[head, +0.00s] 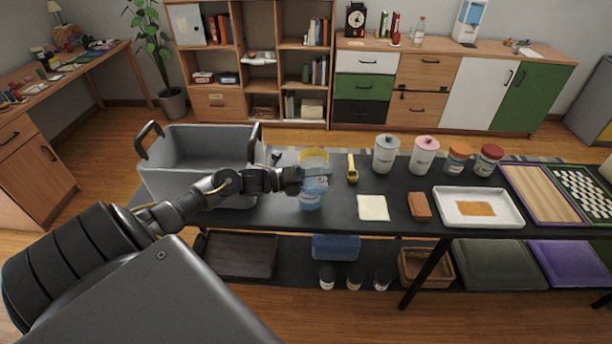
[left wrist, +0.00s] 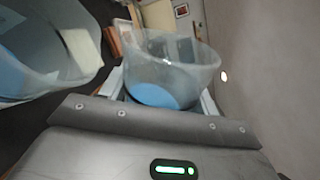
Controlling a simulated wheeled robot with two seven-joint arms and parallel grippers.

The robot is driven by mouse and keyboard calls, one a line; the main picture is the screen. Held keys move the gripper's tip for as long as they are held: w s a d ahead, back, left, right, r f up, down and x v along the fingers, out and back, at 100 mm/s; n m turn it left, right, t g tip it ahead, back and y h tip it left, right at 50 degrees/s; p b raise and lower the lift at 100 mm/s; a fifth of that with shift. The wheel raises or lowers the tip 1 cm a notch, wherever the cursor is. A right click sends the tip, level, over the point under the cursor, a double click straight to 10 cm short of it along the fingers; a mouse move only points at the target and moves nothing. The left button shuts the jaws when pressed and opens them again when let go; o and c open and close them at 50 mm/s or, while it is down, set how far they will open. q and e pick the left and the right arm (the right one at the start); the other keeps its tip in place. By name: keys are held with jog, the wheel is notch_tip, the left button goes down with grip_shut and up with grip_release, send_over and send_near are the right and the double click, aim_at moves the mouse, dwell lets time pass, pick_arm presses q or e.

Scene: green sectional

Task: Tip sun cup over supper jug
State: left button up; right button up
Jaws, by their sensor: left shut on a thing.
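My left gripper (head: 308,181) is shut on a clear cup with blue in it, which I take as the sun cup (head: 319,184). In the left wrist view the cup (left wrist: 168,62) sits between the fingers, with the blue near its base. A second clear vessel with blue inside, likely the supper jug (head: 308,201), stands on the black table just below the gripper. It fills the left of the wrist view (left wrist: 38,48). Cup and jug overlap in the head view, so their gap and the cup's exact tilt are hard to tell. My right gripper is not in view.
A yellow-rimmed thing (head: 314,154) is just behind the gripper. A grey bin (head: 200,180) stands to the left. A yellow-handled tool (head: 352,168), cream square (head: 373,207), brown block (head: 419,206) and white tray (head: 478,221) lie to the right. Canisters (head: 386,155) stand behind.

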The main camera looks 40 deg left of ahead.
pick_arm(q)
jog(key=shift+r, duration=0.1)
jog(key=shift+r, duration=0.1)
jog(key=shift+r+n+p, duration=0.15)
jog(key=shift+n+p, duration=0.15)
jog(key=shift+n, duration=0.3)
jog(key=shift+a+r+n+p, duration=0.1)
jog(key=shift+r+n+p, duration=0.2)
jog(key=shift+n, duration=0.2)
jog(key=shift+f, duration=0.1)
jog(key=shift+n, duration=0.3)
